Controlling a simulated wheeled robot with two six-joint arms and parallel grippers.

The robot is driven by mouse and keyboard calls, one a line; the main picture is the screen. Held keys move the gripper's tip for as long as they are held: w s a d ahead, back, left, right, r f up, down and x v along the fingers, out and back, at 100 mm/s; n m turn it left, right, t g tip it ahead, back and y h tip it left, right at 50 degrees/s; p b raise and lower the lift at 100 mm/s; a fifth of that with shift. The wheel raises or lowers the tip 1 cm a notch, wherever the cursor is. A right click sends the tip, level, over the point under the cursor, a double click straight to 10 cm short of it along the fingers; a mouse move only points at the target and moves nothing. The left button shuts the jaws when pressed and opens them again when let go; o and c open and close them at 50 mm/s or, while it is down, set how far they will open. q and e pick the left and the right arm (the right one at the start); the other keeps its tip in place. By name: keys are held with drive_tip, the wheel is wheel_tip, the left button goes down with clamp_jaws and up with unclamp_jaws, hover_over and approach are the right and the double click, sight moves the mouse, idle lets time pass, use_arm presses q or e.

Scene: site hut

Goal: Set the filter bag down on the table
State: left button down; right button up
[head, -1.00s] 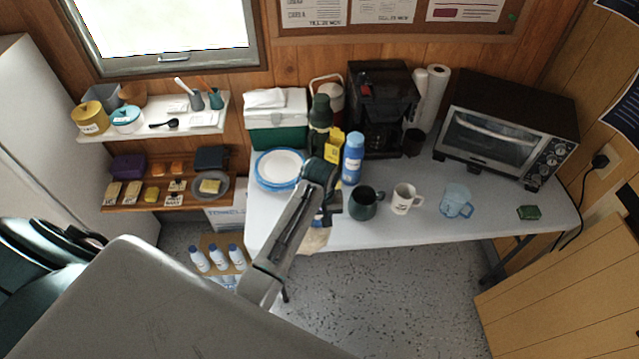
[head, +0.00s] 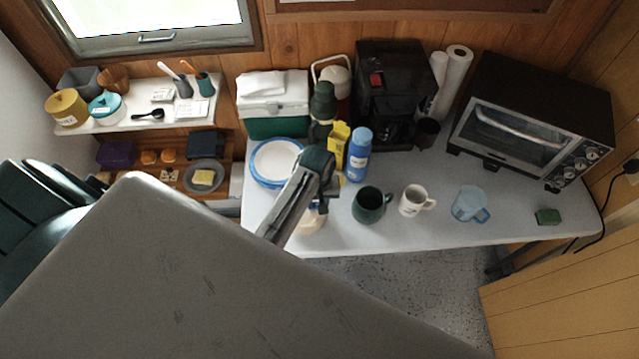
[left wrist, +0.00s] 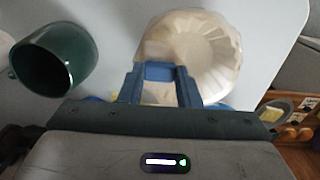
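The filter bag (head: 308,222) is a pale beige, fluted paper piece. In the head view it shows below my left gripper (head: 322,192), by the table's front edge, partly hidden by the arm. In the left wrist view the filter bag (left wrist: 195,50) spreads out beyond the blue fingers of my left gripper (left wrist: 160,75), which appear shut on its near part. The white table (head: 420,232) lies beneath. I cannot tell whether the bag touches the tabletop. My right gripper is not in view.
A dark green mug (head: 370,206) stands close to the right of the bag, with a white mug (head: 414,200) and a blue cup (head: 468,204) further right. Blue-rimmed plates (head: 262,180), a blue bottle (head: 358,155) and a yellow carton (head: 338,140) stand behind.

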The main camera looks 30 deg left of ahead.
use_arm(q)
drive_tip(key=c, duration=1.2)
unclamp_jaws()
drive_tip(key=shift+s, duration=0.1)
drive_tip(key=shift+c, duration=0.2)
drive_tip(key=shift+o, duration=0.9)
drive_tip(key=shift+s+r, duration=0.1)
drive_tip(key=shift+s, duration=0.05)
drive_tip(key=shift+s+r, duration=0.1)
drive_tip(key=shift+s, duration=0.1)
drive_tip(key=shift+w+r, duration=0.15)
drive_tip(key=shift+w, duration=0.05)
drive_tip(key=shift+r+b, duration=0.35)
drive_tip(key=shift+r, duration=0.05)
wheel_tip(320, 180, up, 5)
drive_tip(key=shift+r+b, duration=0.2)
drive_tip(key=shift+b, duration=0.75)
wheel_tip(320, 180, up, 5)
drive_tip(key=p, duration=0.2)
drive_tip(key=shift+s+r+p, duration=0.1)
drive_tip(key=shift+r+p, duration=0.1)
drive_tip(key=shift+p, duration=0.1)
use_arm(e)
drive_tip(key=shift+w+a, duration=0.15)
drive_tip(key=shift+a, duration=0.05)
